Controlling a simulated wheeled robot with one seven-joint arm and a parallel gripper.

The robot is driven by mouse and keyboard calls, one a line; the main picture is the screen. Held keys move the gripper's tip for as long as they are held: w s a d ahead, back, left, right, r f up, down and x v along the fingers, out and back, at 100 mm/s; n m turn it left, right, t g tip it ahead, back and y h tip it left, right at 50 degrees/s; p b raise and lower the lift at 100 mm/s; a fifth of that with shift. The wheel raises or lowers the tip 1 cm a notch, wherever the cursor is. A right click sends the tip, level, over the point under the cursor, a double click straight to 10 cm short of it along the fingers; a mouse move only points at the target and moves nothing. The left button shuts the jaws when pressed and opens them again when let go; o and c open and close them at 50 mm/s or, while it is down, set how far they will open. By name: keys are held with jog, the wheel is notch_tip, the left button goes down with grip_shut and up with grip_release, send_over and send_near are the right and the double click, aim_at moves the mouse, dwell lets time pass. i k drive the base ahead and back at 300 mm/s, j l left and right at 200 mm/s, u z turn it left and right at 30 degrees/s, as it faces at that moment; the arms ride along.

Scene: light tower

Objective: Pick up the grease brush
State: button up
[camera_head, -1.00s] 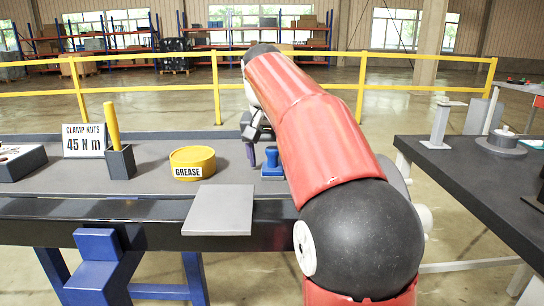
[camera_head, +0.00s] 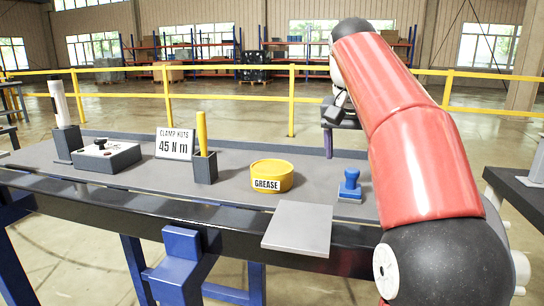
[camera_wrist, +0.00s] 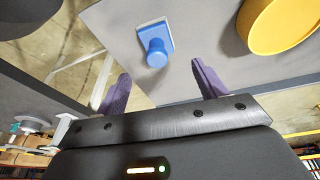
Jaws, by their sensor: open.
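A yellow handle (camera_head: 201,130) stands upright in a dark block holder (camera_head: 205,168) on the grey workbench; it looks like the grease brush, with its lower end hidden in the holder. The yellow tin (camera_head: 272,174) labelled GREASE stands to its right and also shows in the wrist view (camera_wrist: 281,28). My gripper (camera_head: 329,142) is over the right part of the bench, well right of the handle. In the wrist view its purple fingers (camera_wrist: 161,70) are apart with nothing held, and a blue knobbed tool (camera_wrist: 154,40) lies beyond them. The handle is not in the wrist view.
The blue tool (camera_head: 349,186) stands right of the tin. A CLAMP NUTS 45 N m sign (camera_head: 175,143) stands beside the holder. A grey box (camera_head: 107,157) and a dark stand (camera_head: 68,142) are farther left. A grey plate (camera_head: 298,228) juts over the front edge.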

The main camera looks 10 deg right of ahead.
aim_at(201, 117)
jog(key=k+j, duration=0.3)
jog(key=k, duration=0.15)
jog(key=k+j, duration=0.3)
jog(key=k, duration=0.15)
